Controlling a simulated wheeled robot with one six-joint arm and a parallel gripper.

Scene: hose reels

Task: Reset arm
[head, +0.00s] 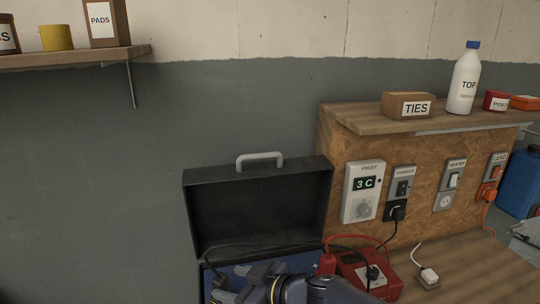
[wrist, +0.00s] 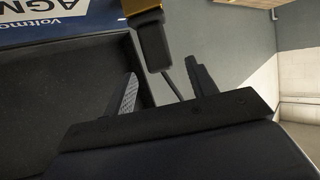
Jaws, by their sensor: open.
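My gripper (head: 236,283) is low in the head view, over the inside of an open black case (head: 258,207) whose lid stands up against the wall. In the wrist view my gripper (wrist: 165,85) has its two dark fingers apart. A black piece with a gold top (wrist: 150,38) shows between and beyond the fingers; I cannot tell if it touches them. A blue panel with white lettering (wrist: 55,22) lies at the upper left of the wrist view. My arm hides part of the case.
A red device (head: 352,262) with cables stands right of the case. A plywood panel holds a thermostat (head: 362,192) and switches. The shelf above carries a TIES box (head: 408,105) and a white bottle (head: 464,80). The wall at left is bare below another shelf (head: 75,57).

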